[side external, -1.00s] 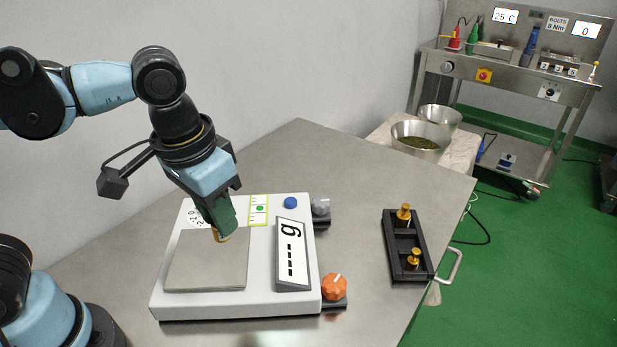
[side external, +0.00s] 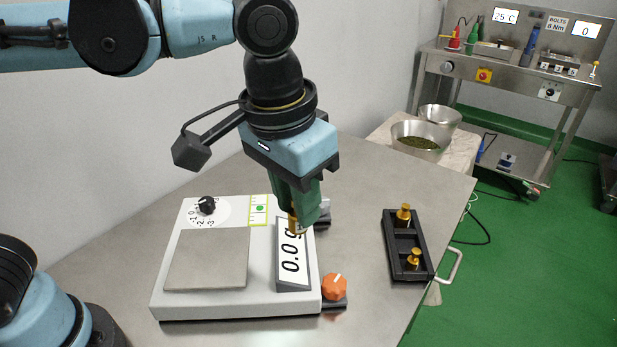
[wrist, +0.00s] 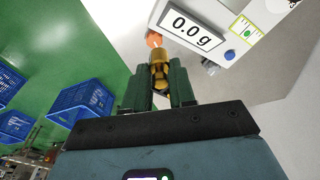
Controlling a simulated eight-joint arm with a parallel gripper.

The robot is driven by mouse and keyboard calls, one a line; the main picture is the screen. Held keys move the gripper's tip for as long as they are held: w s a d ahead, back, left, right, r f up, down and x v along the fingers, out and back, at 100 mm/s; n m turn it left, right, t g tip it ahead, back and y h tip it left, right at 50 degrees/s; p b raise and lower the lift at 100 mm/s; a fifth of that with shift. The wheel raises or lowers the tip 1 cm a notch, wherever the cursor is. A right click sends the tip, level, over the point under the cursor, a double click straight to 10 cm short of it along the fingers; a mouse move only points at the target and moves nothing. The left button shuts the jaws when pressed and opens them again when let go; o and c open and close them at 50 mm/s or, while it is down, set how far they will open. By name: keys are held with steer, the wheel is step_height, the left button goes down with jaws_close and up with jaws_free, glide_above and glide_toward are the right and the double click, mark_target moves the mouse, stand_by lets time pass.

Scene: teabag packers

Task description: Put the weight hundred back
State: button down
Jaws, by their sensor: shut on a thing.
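My gripper (side external: 297,222) is shut on a brass weight (wrist: 160,72), held between the green fingers in the wrist view. In the side view the fingers hide most of this weight, and it is held in the air in front of the scale's display. The scale (side external: 215,305) has an empty pan (side external: 207,260), and its display (side external: 290,262) reads 0.0 g. A black weight rack (side external: 408,277) stands at the right of the table. Two brass weights stand in it, one at the back (side external: 404,214) and one towards the front (side external: 413,259), with an empty-looking slot between them.
An orange knob (side external: 334,287) sits at the scale's right side. A black dial (side external: 207,205) is at its back left. Steel bowls (side external: 415,148) stand on a side surface behind the table. The table between scale and rack is clear.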

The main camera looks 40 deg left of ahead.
steer(key=w+d+f+m, duration=0.1)
steer(key=w+d+f, duration=0.3)
steer(key=w+d, duration=0.25)
steer(key=w+d+f+m, duration=0.1)
steer(key=w+d+f, duration=0.3)
steer(key=w+d, duration=0.3)
steer(key=w+a+f, duration=0.1)
steer(key=w+f, duration=0.1)
steer(key=w, duration=0.1)
steer(key=w+a+f, duration=0.2)
steer(key=w, duration=0.1)
steer(key=w+a+f, duration=0.1)
steer(key=w+f, duration=0.1)
steer(key=w, duration=0.1)
steer(key=shift+a+f, duration=0.3)
steer(key=shift+a, duration=0.1)
steer(key=shift+w+f, duration=0.15)
steer(key=shift+f, duration=1.9)
steer(key=shift+f, duration=0.2)
steer(key=c, duration=0.9)
jaws_free()
steer(key=shift+c, duration=0.2)
steer(key=shift+r, duration=0.15)
